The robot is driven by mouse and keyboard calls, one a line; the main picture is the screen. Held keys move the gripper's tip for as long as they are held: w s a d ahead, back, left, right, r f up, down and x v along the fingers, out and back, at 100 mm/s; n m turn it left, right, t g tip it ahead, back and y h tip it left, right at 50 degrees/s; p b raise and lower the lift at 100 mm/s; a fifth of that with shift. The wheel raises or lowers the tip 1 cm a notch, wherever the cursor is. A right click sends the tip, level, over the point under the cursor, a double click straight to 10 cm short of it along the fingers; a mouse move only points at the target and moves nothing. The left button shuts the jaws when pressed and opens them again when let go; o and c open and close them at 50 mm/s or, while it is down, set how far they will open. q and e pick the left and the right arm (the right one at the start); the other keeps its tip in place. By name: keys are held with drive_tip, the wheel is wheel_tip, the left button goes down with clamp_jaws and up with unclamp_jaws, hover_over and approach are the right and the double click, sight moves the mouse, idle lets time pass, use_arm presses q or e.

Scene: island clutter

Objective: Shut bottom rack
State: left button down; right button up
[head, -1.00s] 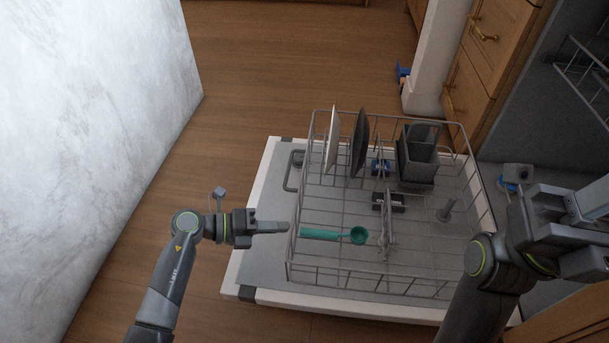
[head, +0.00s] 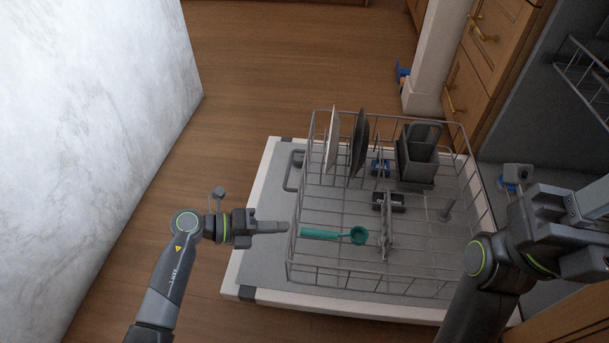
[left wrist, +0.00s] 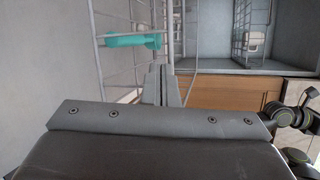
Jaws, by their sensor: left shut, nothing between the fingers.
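The bottom rack (head: 330,279) is a grey wire basket pulled out over the open dishwasher door (head: 254,262). It holds two upright plates (head: 358,143), a grey cutlery basket (head: 416,160) and a green ladle (head: 322,234). My left gripper (head: 286,227) is shut and empty, its tip at or very near the rack's left end wall; I cannot tell whether it touches. In the left wrist view the shut fingers (left wrist: 160,85) point along the rack wires (left wrist: 96,45), with the ladle (left wrist: 130,41) beyond. My right arm is at the right; its fingertips are not clear.
The dishwasher interior (head: 535,120) is at the right, with an upper rack (head: 590,75) inside. Wooden drawers (head: 485,50) stand beside it. A white marble-like surface (head: 90,120) fills the left. Wooden floor (head: 270,60) is open between them.

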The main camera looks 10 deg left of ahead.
use_arm(q)
drive_tip(key=shift+w+d+f, duration=0.15)
drive_tip(key=shift+w+d, duration=0.05)
drive_tip(key=shift+d, duration=0.35)
idle(1.0)
drive_tip(key=shift+d, duration=0.1)
drive_tip(key=d+p, duration=0.2)
drive_tip(key=d, duration=0.7)
drive_tip(key=shift+s+p, duration=0.2)
drive_tip(key=shift+p, duration=0.2)
drive_tip(key=shift+d, duration=1.4)
